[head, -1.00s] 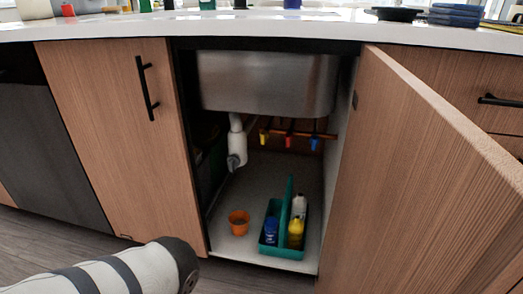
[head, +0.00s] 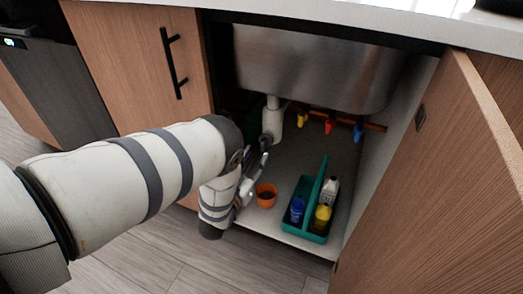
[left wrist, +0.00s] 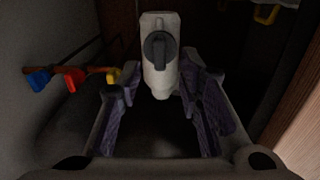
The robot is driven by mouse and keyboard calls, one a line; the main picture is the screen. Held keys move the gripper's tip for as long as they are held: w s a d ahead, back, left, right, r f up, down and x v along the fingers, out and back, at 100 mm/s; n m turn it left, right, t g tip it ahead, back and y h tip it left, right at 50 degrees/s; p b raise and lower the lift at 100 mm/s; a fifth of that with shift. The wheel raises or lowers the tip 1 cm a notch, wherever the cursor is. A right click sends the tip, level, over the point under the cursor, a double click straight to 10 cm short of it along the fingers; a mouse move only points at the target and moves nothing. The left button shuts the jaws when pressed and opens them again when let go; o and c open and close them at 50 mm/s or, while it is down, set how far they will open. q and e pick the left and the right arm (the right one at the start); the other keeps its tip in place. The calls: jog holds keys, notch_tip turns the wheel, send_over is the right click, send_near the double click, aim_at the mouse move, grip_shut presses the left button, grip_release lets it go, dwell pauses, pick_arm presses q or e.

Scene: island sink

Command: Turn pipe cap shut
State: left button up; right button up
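The white drain pipe (head: 272,118) comes down from the sink inside the open cabinet. In the left wrist view the pipe (left wrist: 160,80) is in the upper middle, with a dark grey round cap with a raised bar (left wrist: 159,50) facing the camera. The bar stands about upright in that view. My left gripper (head: 258,162) reaches into the cabinet opening, just below and in front of the pipe. In the left wrist view its two purple-padded fingers (left wrist: 160,92) are spread wide, one on each side of the pipe's end, with nothing gripped. My right gripper is not in view.
An orange cup (head: 266,196) stands close to the left gripper on the cabinet floor. A teal caddy (head: 308,222) with bottles is right of it. Yellow, red and blue valves (head: 329,126) are behind. The open door (head: 440,170) bounds the right; the steel sink (head: 310,68) hangs above.

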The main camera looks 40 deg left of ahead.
aim_at(262, 147)
pick_arm(q)
jog(key=b+x, duration=0.1)
jog(key=x, duration=0.3)
jog(key=shift+w+a, duration=0.1)
jog(key=shift+w, duration=0.05)
grip_shut()
jog(key=shift+m, duration=0.4)
jog(key=m, duration=0.8)
jog(key=shift+f+m, duration=0.1)
jog(key=shift+m, duration=0.2)
jog(key=m, duration=0.4)
jog(key=shift+m+b, duration=0.5)
jog(key=shift+m, duration=1.9)
